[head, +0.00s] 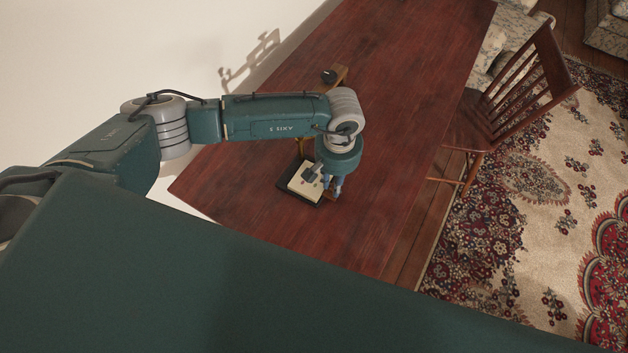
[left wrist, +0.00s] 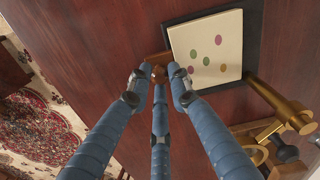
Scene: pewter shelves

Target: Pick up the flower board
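The flower board (head: 306,181) is a cream square lying flat on a dark base on the red-brown table. In the left wrist view its top (left wrist: 208,45) shows several green, pink and olive dots. My left gripper (head: 335,190) points down over its right edge in the head view and hides part of it. In the left wrist view the blue fingers of my left gripper (left wrist: 160,78) are apart at the tips, close around a small brown wooden piece (left wrist: 158,60) at the board's side. Contact is unclear. My right gripper is out of view.
Brass fittings (left wrist: 283,108) stand beside the board. A small dark object (head: 328,76) lies farther back on the table (head: 415,75). A wooden chair (head: 525,85) stands at the table's right side, on a patterned rug (head: 560,200). The table beyond is mostly clear.

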